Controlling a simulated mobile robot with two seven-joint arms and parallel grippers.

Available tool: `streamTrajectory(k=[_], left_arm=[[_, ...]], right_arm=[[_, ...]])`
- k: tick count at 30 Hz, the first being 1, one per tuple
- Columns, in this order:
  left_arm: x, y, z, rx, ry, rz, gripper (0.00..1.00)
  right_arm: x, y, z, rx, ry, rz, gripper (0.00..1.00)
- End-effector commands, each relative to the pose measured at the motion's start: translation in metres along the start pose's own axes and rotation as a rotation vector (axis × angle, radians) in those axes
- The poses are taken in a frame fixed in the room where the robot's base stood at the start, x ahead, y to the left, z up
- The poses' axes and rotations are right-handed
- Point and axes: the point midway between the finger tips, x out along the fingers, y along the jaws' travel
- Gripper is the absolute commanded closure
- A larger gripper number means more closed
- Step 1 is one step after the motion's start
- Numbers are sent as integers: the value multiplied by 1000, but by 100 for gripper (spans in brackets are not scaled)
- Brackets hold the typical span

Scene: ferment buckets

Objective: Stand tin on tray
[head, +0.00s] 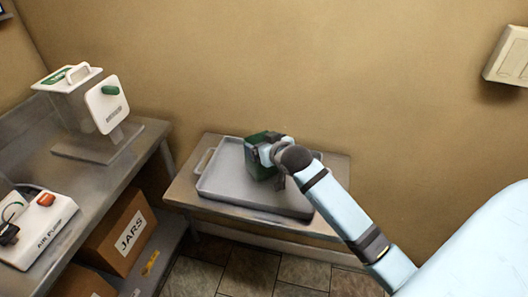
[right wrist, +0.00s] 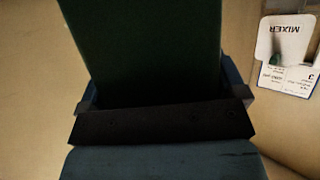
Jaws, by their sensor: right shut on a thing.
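A dark green tin (head: 258,160) is at the grey tray (head: 228,187) in the head view, over its middle. My right gripper (head: 270,157) is shut on the tin from its right side. The tin looks about upright; I cannot tell whether its base touches the tray, as the arm hides part of it. In the right wrist view the green tin (right wrist: 140,45) fills the middle, between the fingers of the right gripper (right wrist: 160,95). My left gripper is not in view.
The tray lies on a small metal table (head: 180,190). A metal bench (head: 60,200) at the left bears a white mixer (head: 90,105) and an air pump (head: 38,228). A box marked JARS (head: 125,232) is below. The tray's left part is bare.

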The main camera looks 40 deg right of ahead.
Motion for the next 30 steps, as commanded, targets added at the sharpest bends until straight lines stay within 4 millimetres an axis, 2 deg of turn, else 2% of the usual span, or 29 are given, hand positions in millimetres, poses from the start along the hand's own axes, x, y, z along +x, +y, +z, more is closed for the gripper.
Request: streamTrajectory(k=[1,4,15,16,17,26,30], left_arm=[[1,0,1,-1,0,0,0],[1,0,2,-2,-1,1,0],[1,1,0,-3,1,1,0],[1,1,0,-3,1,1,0],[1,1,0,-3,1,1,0],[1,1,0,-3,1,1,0],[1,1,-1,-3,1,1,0]], right_arm=[[4,0,10,1,-4,0,57],[9,0,23,1,-3,-1,57],[11,0,27,1,-1,0,57],[11,0,27,1,-2,0,8],[11,0,27,1,-2,0,1],[9,0,24,1,0,0,0],[-9,0,25,1,-2,0,0]])
